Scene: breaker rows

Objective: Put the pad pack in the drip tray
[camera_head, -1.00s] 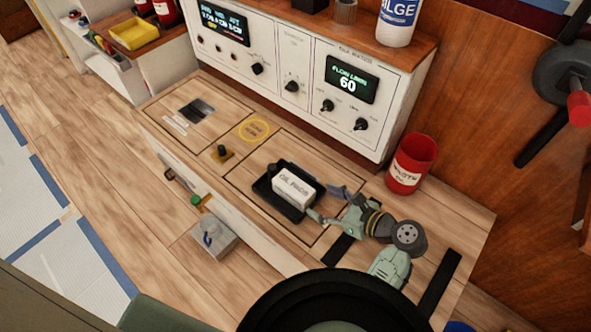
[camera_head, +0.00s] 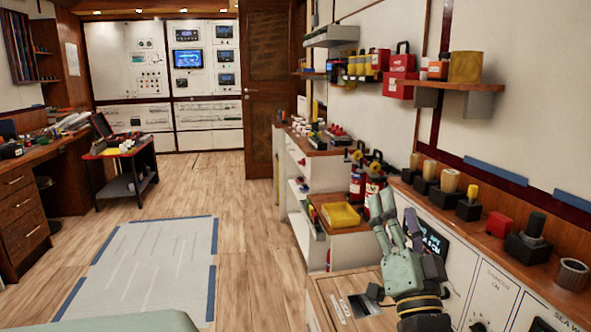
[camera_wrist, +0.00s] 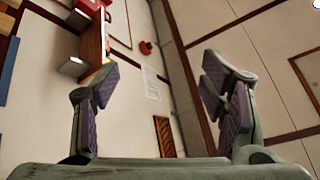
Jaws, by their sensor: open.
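The pad pack and the drip tray are not in view in either current picture. My gripper (camera_head: 381,203) is raised at the lower right of the head view, above the end of the wooden worktop and in front of the shelving. In the wrist view my gripper (camera_wrist: 160,75) shows its two fingers spread wide apart with nothing between them.
A wooden ledge (camera_head: 455,222) with several small parts runs along the right. The floor (camera_head: 255,225) at centre is clear.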

